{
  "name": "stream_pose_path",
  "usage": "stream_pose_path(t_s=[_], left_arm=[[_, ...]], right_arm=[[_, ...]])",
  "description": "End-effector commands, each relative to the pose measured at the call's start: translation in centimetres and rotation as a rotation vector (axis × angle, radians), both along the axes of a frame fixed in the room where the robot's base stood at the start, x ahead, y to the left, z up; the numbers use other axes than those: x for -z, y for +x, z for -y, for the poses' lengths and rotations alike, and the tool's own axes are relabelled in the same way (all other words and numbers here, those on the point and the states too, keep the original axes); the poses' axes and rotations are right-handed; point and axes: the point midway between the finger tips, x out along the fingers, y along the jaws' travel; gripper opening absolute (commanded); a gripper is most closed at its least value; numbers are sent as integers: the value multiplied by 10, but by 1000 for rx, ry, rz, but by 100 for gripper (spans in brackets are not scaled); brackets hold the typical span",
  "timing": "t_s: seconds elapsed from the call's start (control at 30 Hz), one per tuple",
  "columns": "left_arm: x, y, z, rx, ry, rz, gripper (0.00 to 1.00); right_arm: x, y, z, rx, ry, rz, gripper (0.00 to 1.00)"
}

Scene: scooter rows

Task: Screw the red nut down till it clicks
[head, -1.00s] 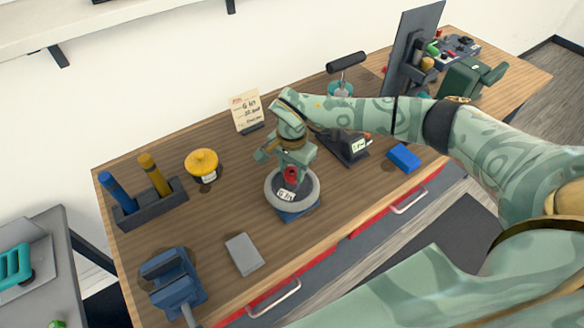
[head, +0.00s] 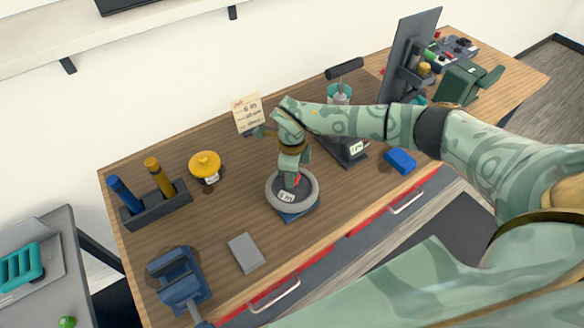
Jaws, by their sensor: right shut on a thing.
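The red nut (head: 297,179) sits low at the middle of a grey wheel (head: 312,196), and only a small part of it shows. The wheel lies flat on a blue base (head: 299,217) on the workbench, with a white label (head: 287,197) on its hub. My right gripper (head: 295,172) points down over the hub and is shut on the red nut. Its fingers hide most of the nut, so I cannot tell how far it sits on its thread. My left gripper is not in view.
On the wooden bench (head: 225,225) stand a yellow pot (head: 204,165), a holder with blue and yellow handles (head: 155,207), a blue vise (head: 180,280), a grey block (head: 246,253), a blue block (head: 400,161) and a note card (head: 247,113).

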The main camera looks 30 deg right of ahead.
Motion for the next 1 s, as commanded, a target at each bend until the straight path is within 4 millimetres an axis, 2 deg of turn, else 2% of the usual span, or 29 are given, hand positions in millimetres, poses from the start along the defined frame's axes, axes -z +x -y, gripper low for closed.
stream_pose_path(t_s=[0.5, 0.63, 0.87, 0.9, 1.0], left_arm=[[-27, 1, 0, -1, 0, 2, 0], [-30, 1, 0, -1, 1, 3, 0], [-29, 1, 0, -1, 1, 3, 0], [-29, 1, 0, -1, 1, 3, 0], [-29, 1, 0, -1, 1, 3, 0]], right_arm=[[-3, 0, 0, 694, 0, 1, 15], [-2, 1, 0, 784, 0, 2, 15], [-1, 1, 0, 800, 1, 3, 15], [-1, 1, 0, 800, 1, 3, 39], [-1, 1, 0, 799, 1, 3, 62]])
